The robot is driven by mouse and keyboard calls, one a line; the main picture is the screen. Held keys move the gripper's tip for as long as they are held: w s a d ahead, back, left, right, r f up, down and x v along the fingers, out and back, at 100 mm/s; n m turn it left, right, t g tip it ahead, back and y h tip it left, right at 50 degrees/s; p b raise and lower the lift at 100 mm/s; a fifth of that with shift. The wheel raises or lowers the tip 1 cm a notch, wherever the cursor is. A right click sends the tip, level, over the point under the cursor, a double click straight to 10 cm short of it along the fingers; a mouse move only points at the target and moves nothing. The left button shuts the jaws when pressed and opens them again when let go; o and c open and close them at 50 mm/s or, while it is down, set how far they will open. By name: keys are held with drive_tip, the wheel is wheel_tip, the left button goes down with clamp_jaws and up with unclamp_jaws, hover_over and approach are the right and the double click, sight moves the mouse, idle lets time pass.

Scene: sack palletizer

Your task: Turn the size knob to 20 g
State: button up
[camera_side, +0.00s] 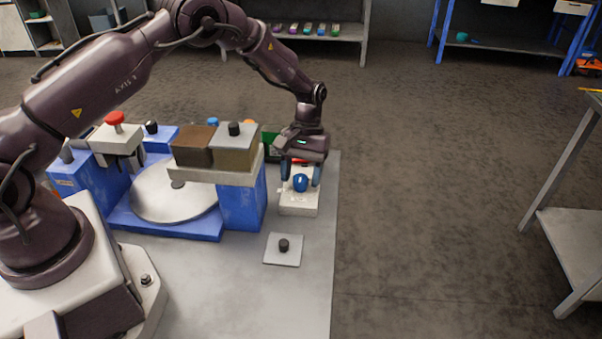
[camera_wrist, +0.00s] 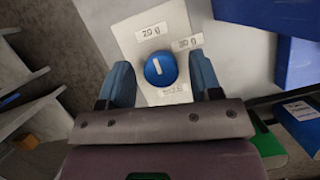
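The size knob (camera_wrist: 160,69) is round and blue with a short white mark. It sits on a white plate (camera_wrist: 131,33) with printed labels around it. In the wrist view the label above the knob (camera_wrist: 153,31) seems to read 20 g; the labels at its right (camera_wrist: 187,43) and below (camera_wrist: 173,90) are hard to read. The white mark lies nearly upright in that view; which end points is unclear. In the side view the knob (camera_side: 300,183) is on a white block (camera_side: 298,207). My gripper (camera_side: 301,178) is open, its blue fingers on either side of the knob, seemingly with gaps.
A blue machine with a round grey plate (camera_side: 172,193) and a raised block (camera_side: 236,150) stands left of the knob. A small plate with a black knob (camera_side: 283,246) lies in front. The grey tabletop (camera_side: 305,290) is clear toward the front right.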

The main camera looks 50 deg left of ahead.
drive_tip(key=v, duration=1.3)
drive_tip(key=s+r+m+t, duration=0.1)
drive_tip(key=s+r, duration=0.2)
drive_tip(key=s, duration=0.1)
drive_tip(key=s+d+r+m+t+y, duration=0.1)
drive_tip(key=s+r+m, duration=0.1)
drive_tip(key=s+r, duration=0.2)
drive_tip(key=s+r+m+t, duration=0.1)
drive_tip(key=s+r, duration=0.3)
drive_tip(key=s, duration=0.2)
drive_tip(key=shift+d+r+m+y, duration=0.1)
drive_tip(key=shift+d+m+y, duration=0.05)
drive_tip(key=shift+m+y, duration=0.2)
drive_tip(key=s+d+r+m+t, duration=0.1)
drive_tip(key=s+r+t, duration=0.2)
drive_tip(key=s, duration=0.4)
drive_tip(key=s+d+r+m+t, duration=0.1)
drive_tip(key=s+r+t, duration=0.2)
drive_tip(key=s, duration=0.5)
drive_tip(key=shift+s+r+y, duration=0.3)
drive_tip(key=shift+r+y, duration=0.15)
drive_tip(key=shift+r, duration=0.2)
